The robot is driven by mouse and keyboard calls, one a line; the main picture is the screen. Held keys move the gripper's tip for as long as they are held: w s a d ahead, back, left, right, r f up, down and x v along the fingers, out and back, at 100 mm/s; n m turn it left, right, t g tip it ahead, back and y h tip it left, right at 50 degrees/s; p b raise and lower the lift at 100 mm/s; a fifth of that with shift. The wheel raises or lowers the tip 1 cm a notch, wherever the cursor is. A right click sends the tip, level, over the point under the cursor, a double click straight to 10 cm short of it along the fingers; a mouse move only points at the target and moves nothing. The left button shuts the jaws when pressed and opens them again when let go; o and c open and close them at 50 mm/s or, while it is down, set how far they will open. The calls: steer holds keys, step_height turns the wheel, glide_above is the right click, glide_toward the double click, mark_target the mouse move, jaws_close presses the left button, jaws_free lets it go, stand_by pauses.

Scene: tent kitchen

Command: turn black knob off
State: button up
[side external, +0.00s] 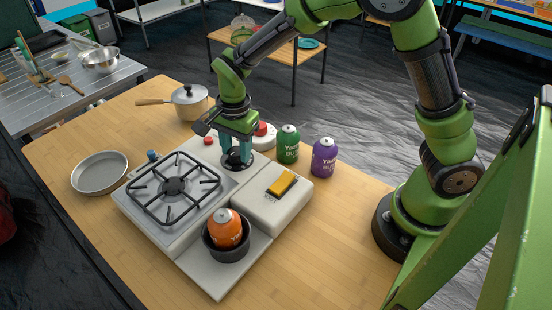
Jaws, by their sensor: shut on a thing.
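The black knob (232,163) sits on a round base at the back right of the white stove unit (197,222). My gripper (236,153) points straight down over it, with its teal fingers shut on the knob and hiding much of it. The knob's turn position cannot be read from here. The black burner grate (152,186) is on the left part of the stove, and I see no flame on it.
An orange can (226,226) stands in a dark pot at the stove's front. A yellow switch (282,183) is on the right block. Green (288,146) and purple cans (324,158) stand behind. A pan (100,173) and lidded pot (190,102) are left and back.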

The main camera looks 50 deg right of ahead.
steer(key=o, duration=1.1)
steer(key=shift+c, duration=0.2)
steer(key=shift+r, duration=0.1)
step_height(320, 180, up, 17)
steer(key=shift+s, duration=0.45)
steer(key=shift+d, duration=0.1)
